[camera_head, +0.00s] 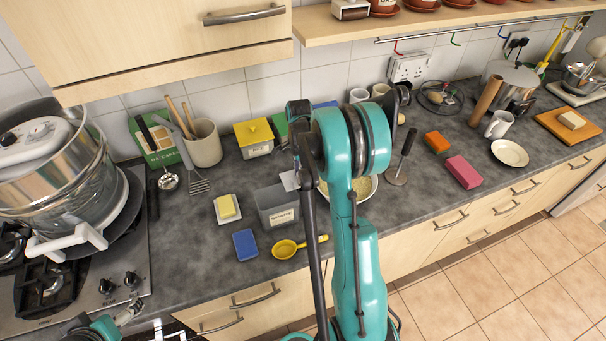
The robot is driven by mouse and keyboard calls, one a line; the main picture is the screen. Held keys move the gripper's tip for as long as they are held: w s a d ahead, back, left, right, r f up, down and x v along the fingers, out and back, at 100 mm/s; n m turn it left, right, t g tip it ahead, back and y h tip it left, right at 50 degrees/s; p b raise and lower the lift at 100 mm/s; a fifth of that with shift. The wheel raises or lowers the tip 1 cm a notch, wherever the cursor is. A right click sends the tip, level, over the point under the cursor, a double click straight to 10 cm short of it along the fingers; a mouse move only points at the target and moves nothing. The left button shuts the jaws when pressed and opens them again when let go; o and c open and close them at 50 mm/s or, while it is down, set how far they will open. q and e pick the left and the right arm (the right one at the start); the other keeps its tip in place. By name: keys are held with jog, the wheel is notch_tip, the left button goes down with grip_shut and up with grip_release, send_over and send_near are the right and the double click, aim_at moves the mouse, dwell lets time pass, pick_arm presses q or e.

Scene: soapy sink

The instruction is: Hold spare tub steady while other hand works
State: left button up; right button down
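The spare tub is a grey open container (276,207) with a label reading SPARE on its front. It stands upright on the dark counter, left of my raised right arm. No gripper is seen touching it. My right arm, teal and black, rises through the middle of the picture and covers part of the counter beside the tub. Its fingertips cannot be made out behind or among the dark links.
A yellow ladle (285,249), a blue sponge (245,244) and a butter-coloured block on a dish (227,207) lie near the tub. A pale-filled round bowl (367,186) is partly hidden by my arm. A hob with a large pot (75,185) stands left.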

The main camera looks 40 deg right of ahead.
jog(key=shift+s+d+f, duration=0.15)
jog(key=shift+d+f, duration=0.5)
jog(key=shift+f, duration=0.05)
jog(key=shift+a, duration=0.1)
jog(key=c, duration=1.8)
grip_release()
jog(key=shift+f, duration=0.15)
jog(key=shift+c, duration=0.2)
jog(key=o, duration=0.4)
